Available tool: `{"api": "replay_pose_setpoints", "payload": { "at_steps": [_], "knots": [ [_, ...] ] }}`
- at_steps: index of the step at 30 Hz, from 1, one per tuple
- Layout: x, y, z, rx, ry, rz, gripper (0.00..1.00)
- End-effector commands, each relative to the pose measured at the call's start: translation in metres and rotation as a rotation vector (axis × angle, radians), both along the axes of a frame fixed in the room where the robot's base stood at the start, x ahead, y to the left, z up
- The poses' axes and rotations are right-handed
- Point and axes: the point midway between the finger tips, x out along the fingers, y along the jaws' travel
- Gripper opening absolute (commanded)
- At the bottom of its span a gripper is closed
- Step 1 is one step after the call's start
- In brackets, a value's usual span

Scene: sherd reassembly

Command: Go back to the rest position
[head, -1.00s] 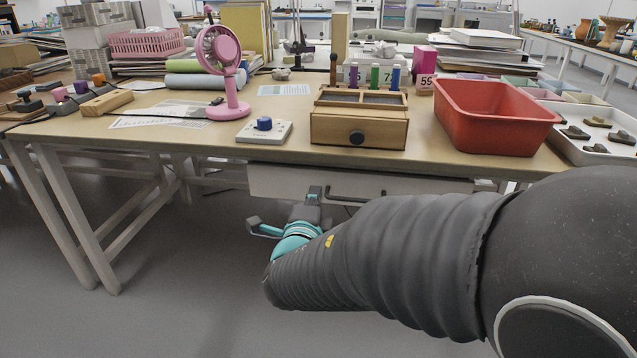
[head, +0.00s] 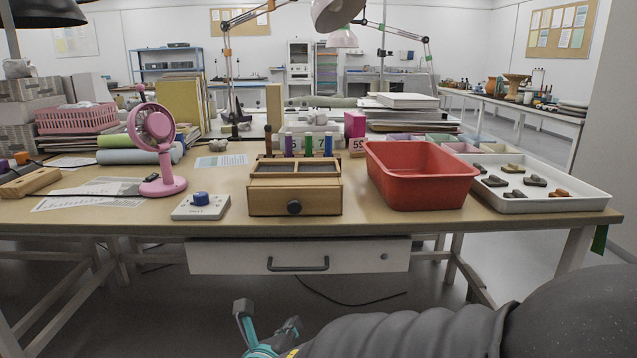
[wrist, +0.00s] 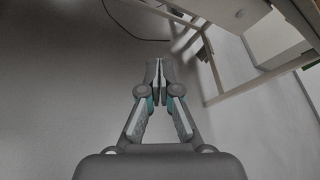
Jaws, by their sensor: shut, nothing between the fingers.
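My gripper (head: 266,326) is low in front of the table, near the bottom edge of the head view, with part of my arm to its right. In the wrist view my gripper (wrist: 160,72) has its fingertips together with nothing between them, over bare grey floor. It touches nothing that I can see.
The table (head: 330,228) stands ahead, with a shut drawer (head: 297,257) under its top. On it are a pink fan (head: 155,140), a dial box (head: 201,206), a wooden box (head: 295,188), a red tub (head: 420,175) and a white tray (head: 540,187) of sherds. A cable (head: 350,303) lies on the floor.

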Motion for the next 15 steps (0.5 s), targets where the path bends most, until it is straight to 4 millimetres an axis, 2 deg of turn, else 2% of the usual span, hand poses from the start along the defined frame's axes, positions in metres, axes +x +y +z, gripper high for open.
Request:
{"api": "replay_pose_setpoints", "payload": {
  "at_steps": [3,9,15],
  "knots": [
    [-0.018,-0.038,-0.014,0.344,0.035,-0.269,0.0],
    [-0.057,-0.094,-0.03,0.894,0.009,-0.793,0.0],
    [-0.101,-0.127,-0.033,1.404,-0.106,-1.361,0.0]
  ]
}}
